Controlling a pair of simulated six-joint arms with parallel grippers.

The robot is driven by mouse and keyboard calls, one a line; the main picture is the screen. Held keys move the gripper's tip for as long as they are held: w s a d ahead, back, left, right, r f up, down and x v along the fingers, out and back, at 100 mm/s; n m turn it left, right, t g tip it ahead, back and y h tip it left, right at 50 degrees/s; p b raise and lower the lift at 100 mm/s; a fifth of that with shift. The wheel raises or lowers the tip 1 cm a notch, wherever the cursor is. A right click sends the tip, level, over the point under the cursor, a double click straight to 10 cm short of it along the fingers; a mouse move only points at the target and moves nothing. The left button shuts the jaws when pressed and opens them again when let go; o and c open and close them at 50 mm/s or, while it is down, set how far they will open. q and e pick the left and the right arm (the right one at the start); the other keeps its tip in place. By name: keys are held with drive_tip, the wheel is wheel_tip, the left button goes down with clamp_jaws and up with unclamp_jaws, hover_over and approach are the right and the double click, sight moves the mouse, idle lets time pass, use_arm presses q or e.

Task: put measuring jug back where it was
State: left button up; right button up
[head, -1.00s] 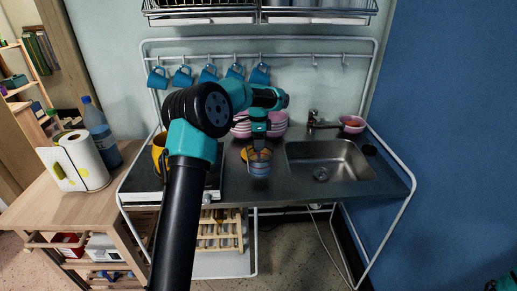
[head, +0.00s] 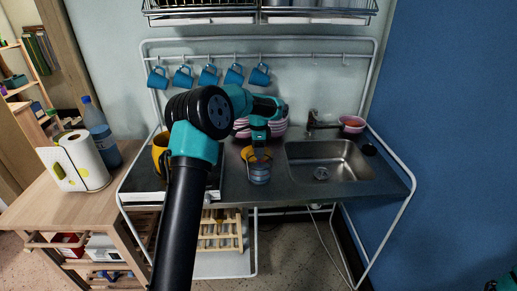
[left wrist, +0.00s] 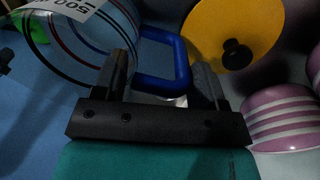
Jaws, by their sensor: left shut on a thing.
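The measuring jug (head: 260,174) is clear with coloured rings and a blue handle. It is over the counter between the stove and the sink; I cannot tell whether its base touches the counter. My left gripper (head: 259,155) is shut on the jug's handle. In the left wrist view, the blue handle (left wrist: 183,58) passes between the fingers (left wrist: 165,85), and the clear jug body (left wrist: 75,40) with printed marks fills the upper left. My right gripper is not in view; only a bit of my right arm shows at the bottom right corner.
A yellow lid with a black knob (left wrist: 235,48) is close behind the jug. Pink striped bowls (head: 276,125) are stacked behind it. The sink (head: 328,162) is to the right, the yellow pot (head: 159,151) to the left. Blue mugs (head: 209,75) hang above.

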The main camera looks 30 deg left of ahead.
use_arm(q)
drive_tip(key=o, duration=1.3)
drive_tip(key=shift+f, duration=0.1)
drive_tip(key=r, duration=1.2)
drive_tip(key=shift+w+a+r, duration=0.15)
drive_tip(key=shift+w+a, duration=0.1)
drive_tip(key=shift+w, duration=0.05)
